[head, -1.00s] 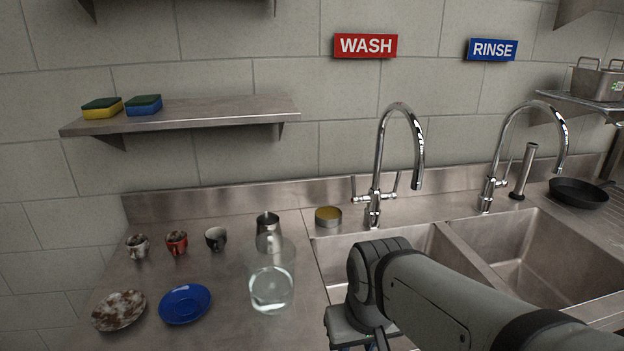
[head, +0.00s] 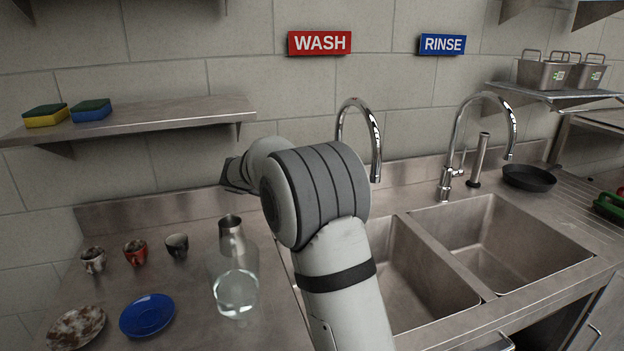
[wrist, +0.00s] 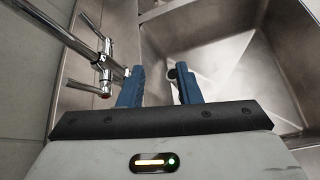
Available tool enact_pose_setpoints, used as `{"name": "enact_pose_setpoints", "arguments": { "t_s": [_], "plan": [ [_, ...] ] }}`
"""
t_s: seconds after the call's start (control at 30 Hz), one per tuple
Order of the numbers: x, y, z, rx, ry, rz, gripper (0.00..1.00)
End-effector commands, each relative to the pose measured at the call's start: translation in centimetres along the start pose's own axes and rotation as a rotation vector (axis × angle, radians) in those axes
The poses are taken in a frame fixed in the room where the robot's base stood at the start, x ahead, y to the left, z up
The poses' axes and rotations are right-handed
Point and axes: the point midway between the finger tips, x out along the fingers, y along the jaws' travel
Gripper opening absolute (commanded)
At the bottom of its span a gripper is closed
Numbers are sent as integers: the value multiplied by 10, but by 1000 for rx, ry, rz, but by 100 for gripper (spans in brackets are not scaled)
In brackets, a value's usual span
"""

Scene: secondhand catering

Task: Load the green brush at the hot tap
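The wash tap (head: 375,140) is a chrome gooseneck below the red WASH sign; my arm covers its base in the head view. In the wrist view a chrome tap (wrist: 105,62) with a red mark on its base stands left of my gripper (wrist: 158,75). The blue fingers are apart with nothing clearly held between them, the left one close to a tap lever. My arm hides the fingers in the head view. No green brush can be made out; a green object (head: 610,207) is cut off at the right edge.
Two sink basins (head: 500,240) lie right of my arm. A glass jug (head: 235,285), a steel shaker, several cups and a blue saucer (head: 147,315) stand on the left counter. Sponges lie on the wall shelf (head: 150,118). A black pan (head: 528,177) sits behind the right basin.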

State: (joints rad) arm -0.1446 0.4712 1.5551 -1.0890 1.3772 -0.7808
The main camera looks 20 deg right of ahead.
Motion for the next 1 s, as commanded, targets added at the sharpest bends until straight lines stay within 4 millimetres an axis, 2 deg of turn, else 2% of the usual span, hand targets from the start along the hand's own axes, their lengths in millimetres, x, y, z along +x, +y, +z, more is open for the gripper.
{"name": "enact_pose_setpoints", "arguments": {
  "t_s": [0.03, 0.1, 0.2, 0.3, 0.4, 0.57, 1.0],
  "plan": [
    [4, 22, -13, -70, -68, 31, 31],
    [6, 48, -25, -160, -163, 71, 31],
    [5, 77, -41, -263, -288, 114, 31],
    [4, 97, -54, -336, -387, 141, 31],
    [1, 109, -63, -381, -454, 156, 31],
    [3, 118, -66, -408, -499, 165, 31],
    [57, 133, -38, -408, -499, 163, 31]
  ]
}}
